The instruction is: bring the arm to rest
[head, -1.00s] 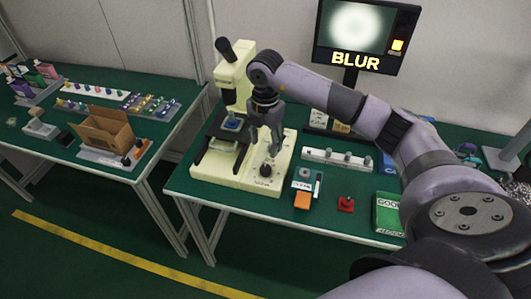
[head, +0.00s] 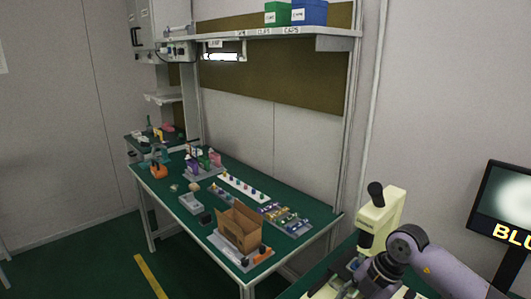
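My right arm comes in from the bottom right corner. My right gripper (head: 372,284) hangs low at the bottom edge, beside the stage of the cream microscope (head: 381,217). Its fingers are dark and mostly cut off or hard to make out, so I cannot tell whether it is open or shut. My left gripper is not in view.
A monitor (head: 505,205) stands at the right edge, beyond my arm. The left bench holds an open cardboard box (head: 240,228), a white strip with several pegs (head: 243,188) and small bottles (head: 205,160). A shelf (head: 275,35) with green and blue bins is above.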

